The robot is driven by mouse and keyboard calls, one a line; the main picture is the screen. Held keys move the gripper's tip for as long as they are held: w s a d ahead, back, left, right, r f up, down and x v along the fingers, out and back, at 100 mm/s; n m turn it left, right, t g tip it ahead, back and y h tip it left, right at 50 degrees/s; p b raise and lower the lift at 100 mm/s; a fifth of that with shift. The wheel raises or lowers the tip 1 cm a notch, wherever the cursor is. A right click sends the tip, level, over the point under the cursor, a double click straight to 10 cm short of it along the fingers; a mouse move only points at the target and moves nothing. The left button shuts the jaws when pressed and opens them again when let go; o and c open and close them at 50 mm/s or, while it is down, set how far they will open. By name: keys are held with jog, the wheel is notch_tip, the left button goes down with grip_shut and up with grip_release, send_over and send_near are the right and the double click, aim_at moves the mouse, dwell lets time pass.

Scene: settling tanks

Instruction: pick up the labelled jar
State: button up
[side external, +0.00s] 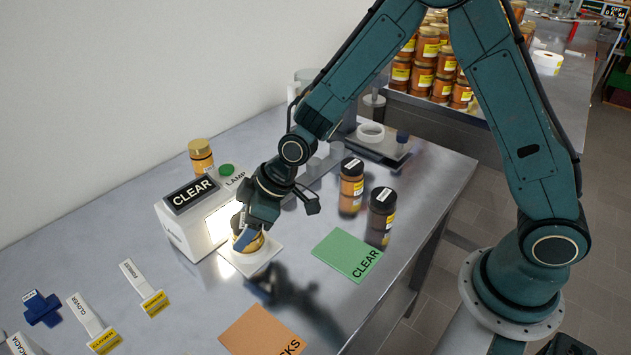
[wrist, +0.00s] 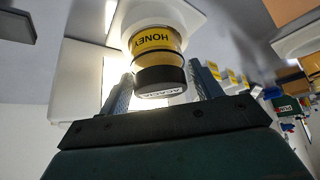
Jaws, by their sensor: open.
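The labelled jar (wrist: 155,42) has a yellow HONEY label and a dark lid end marked ACACIA in the wrist view. In the side view only part of the jar (side external: 257,244) shows; it stands on a white pad (side external: 247,262) before the lit lamp box (side external: 185,228). My gripper (side external: 245,236) is down at this jar and hides much of it. In the wrist view my open gripper (wrist: 160,82) has one finger on each side of the jar's lid end. I cannot tell whether either finger touches it.
Two dark-lidded jars (side external: 351,187) stand to the right, and a gold-lidded jar (side external: 201,157) behind the lamp box. A green CLEAR card (side external: 347,254) and an orange card (side external: 262,331) lie in front. Labelled tags (side external: 144,288) lie at the left. A scale (side external: 378,148) stands behind.

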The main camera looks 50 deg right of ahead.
jog(key=shift+c, duration=0.4)
jog(key=c, duration=0.9)
jog(key=shift+r, duration=0.2)
notch_tip(320, 180, up, 20)
jog(key=shift+f, duration=0.15)
dwell(0.3)
